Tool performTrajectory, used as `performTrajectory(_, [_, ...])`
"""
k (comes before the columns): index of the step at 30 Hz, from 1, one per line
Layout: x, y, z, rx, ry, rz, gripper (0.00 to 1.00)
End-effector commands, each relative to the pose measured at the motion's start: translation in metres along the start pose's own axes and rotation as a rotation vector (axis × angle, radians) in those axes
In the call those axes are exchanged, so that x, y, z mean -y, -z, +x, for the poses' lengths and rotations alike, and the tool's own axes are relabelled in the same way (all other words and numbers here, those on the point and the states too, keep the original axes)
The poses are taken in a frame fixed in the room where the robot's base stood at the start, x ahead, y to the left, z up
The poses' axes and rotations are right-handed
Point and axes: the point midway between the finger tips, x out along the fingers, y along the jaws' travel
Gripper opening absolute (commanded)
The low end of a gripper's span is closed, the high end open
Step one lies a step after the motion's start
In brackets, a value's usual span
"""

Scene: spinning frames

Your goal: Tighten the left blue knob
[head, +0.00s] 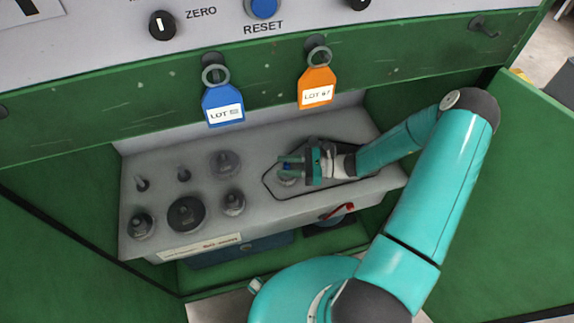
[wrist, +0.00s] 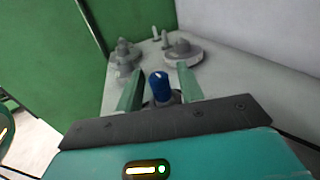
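A small blue knob (wrist: 159,86) with a white mark on it stands upright on a round grey base in the wrist view. My gripper (wrist: 159,84) is open, with one green finger on each side of the knob and a visible gap on both sides. In the head view the blue knob (head: 287,167) is partly hidden between the fingers of my gripper (head: 284,168), on the right part of the grey panel inside the green cabinet. No second blue knob shows clearly in either view.
Several grey fittings (head: 186,214) stand on the left part of the grey panel (head: 262,222). A blue tag (head: 222,104) and an orange tag (head: 316,87) hang above it from the green cabinet edge. A blue RESET button (head: 262,7) is on the upper panel. A red lever (head: 336,211) sits below.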

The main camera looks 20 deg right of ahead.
Motion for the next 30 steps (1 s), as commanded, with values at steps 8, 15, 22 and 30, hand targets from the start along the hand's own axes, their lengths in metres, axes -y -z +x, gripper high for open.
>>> performTrajectory(8, [0.0000,0.0000,-0.0004,0.000,0.000,0.000,0.04])
performTrajectory(15, [-0.0003,0.0001,-0.0005,0.000,0.006,0.000,0.00])
performTrajectory(22, [-0.0005,-0.0001,-0.0010,0.001,0.065,0.002,0.00])
performTrajectory(30, [-0.0017,0.0003,-0.0011,0.002,0.240,0.006,0.00])
